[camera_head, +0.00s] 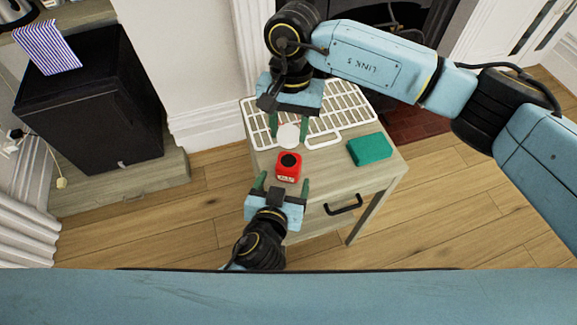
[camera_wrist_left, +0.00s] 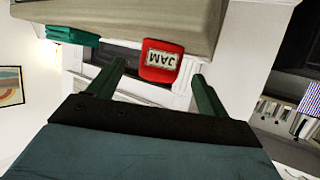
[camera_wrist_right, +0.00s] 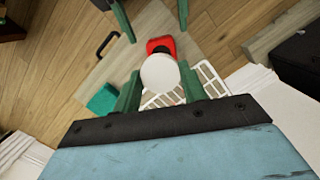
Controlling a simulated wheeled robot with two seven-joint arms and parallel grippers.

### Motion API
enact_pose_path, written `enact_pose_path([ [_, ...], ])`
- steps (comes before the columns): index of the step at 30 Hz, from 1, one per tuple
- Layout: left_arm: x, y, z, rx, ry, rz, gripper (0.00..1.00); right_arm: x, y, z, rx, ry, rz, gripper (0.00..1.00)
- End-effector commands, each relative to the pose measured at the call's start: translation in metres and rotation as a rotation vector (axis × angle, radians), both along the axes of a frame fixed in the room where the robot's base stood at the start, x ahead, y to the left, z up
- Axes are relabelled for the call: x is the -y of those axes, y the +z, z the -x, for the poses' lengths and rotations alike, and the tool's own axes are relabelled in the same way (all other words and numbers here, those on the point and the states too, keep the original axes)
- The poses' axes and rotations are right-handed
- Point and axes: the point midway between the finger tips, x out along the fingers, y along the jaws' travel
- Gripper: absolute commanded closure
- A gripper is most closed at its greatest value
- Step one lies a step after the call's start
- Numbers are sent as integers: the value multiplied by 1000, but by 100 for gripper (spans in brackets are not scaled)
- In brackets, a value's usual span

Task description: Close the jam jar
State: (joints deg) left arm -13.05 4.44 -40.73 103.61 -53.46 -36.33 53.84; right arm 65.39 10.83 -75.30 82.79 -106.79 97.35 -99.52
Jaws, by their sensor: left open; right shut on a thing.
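The red jam jar (camera_head: 289,174) stands upright on the small wooden table, its round top dark and uncovered. In the left wrist view the jar (camera_wrist_left: 158,74) shows its JAM label, upside down. My left gripper (camera_head: 283,183) is open on the near side of the jar, its fingers spread to either side and pointing at it. My right gripper (camera_head: 290,128) is shut on a round white lid (camera_head: 288,137), held beyond the jar. In the right wrist view the lid (camera_wrist_right: 160,73) sits between the fingertips and partly covers the jar (camera_wrist_right: 159,43).
A white rack (camera_head: 337,110) lies on the far part of the table (camera_head: 335,176). A teal box (camera_head: 370,149) lies to the jar's right. The table's front has a dark drawer handle (camera_head: 343,205). A black cabinet (camera_head: 95,105) stands at the left.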

Motion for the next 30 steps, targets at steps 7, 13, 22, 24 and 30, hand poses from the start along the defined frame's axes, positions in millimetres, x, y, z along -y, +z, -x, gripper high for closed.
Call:
enact_pose_path([
  [7, 9, -16, -40, 1, -1, 0, 22, 0, 0, 0, 0, 0, 0, 79],
  [13, 12, -23, -55, 1, 0, 0, 22, 0, 0, 0, 0, 0, 0, 79],
  [22, 12, -25, -58, 0, -1, 1, 22, 0, 0, 0, 0, 0, 0, 79],
  [24, 12, -25, -58, 0, -1, 1, 22, 0, 0, 0, 0, 0, 0, 79],
  [30, 12, -24, -58, 0, -1, 1, 47, 0, 0, 0, 0, 0, 0, 79],
])
